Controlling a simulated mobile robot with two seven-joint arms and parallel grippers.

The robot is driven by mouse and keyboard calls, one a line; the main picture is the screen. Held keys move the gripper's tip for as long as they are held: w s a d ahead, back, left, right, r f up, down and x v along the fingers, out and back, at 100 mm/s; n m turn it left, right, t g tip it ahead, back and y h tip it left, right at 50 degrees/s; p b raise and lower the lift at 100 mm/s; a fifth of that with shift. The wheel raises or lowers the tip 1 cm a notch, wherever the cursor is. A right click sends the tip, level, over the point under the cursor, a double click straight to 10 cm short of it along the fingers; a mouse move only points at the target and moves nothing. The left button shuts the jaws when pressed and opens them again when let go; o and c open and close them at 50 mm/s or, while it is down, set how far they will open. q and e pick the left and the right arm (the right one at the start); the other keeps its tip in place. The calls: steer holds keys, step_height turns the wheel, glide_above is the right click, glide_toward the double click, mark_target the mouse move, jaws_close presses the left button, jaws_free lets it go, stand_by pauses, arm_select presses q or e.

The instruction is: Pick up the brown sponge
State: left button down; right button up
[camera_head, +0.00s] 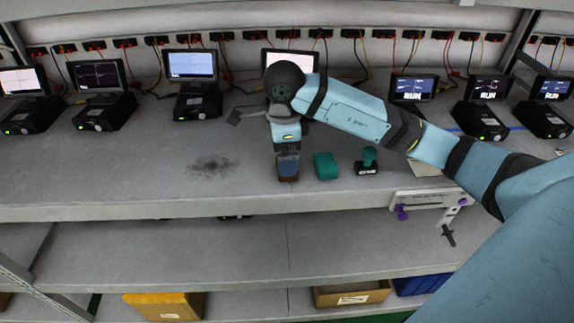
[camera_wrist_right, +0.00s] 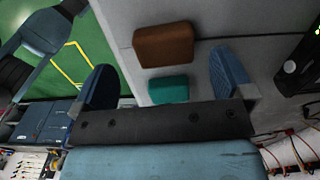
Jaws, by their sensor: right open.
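The brown sponge (camera_wrist_right: 163,45) lies flat on the grey bench top in the right wrist view. It sits ahead of my right gripper (camera_wrist_right: 165,80), whose two blue fingers are spread wide apart with nothing between them touching. A teal sponge (camera_wrist_right: 168,90) lies just beside the brown one, nearer the gripper's palm. In the head view my right arm reaches across from the right and its gripper (camera_head: 288,163) points down at the bench. There the brown sponge is mostly hidden by the gripper, and the teal sponge (camera_head: 326,166) is to its right. My left gripper is not in view.
A teal-handled stamp (camera_head: 367,161) stands right of the teal sponge. A caliper-like tool (camera_head: 449,236) and a white panel (camera_head: 430,199) are at the front edge. Devices with screens (camera_head: 196,98) line the back. A dark smudge (camera_head: 212,165) marks otherwise clear bench at left.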

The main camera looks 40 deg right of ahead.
step_height(320, 180, down, 4)
steer(key=shift+w+d+r+p, duration=0.1)
steer(key=shift+w+d+p, duration=0.05)
steer(key=shift+p, duration=0.4)
steer(key=shift+f, duration=0.35)
steer(key=shift+c, duration=0.5)
steer(key=c, duration=0.9)
steer(key=shift+o, duration=0.2)
steer(key=shift+r, duration=0.15)
